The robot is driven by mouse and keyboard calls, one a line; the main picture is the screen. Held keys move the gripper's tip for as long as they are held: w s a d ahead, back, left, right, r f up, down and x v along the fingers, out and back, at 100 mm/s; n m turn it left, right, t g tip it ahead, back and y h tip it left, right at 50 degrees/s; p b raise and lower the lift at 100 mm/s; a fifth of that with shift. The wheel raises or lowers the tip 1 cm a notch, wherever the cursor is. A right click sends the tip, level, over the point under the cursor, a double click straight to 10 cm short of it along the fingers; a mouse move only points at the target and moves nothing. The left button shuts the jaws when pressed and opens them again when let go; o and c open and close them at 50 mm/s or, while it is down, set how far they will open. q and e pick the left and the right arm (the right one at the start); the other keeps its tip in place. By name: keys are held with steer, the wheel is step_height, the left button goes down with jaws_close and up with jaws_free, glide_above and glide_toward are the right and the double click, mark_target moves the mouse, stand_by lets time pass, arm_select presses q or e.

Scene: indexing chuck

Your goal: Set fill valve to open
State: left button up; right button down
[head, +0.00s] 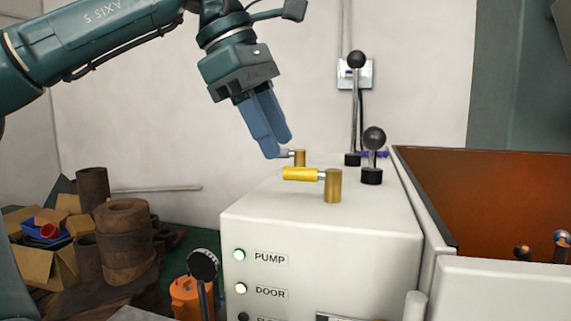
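Two brass valves stand on top of the white cabinet (320,222). The front one has a brass post (333,187) and a yellow handle (300,174) pointing left. The rear one has a smaller brass post (300,158), with a short handle pointing left toward my fingertips. No label shows which is the fill valve. My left gripper (279,150) points down from above, its blue fingertips at the rear valve's handle end and partly covering it. The fingers look close together, but whether they hold the handle is unclear. My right gripper is out of view.
Two black-knobbed levers (374,139) (356,60) stand upright right of the valves. An open rust-brown bin (480,190) lies further right. Labelled lamps (240,255) are on the cabinet front. Rusty cylinders (124,230) and boxes (45,265) crowd the left.

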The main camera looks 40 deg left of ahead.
mark_target(285, 168)
arm_select(q)
steer(key=shift+x, duration=1.95)
steer(key=shift+c, duration=0.3)
jaws_close()
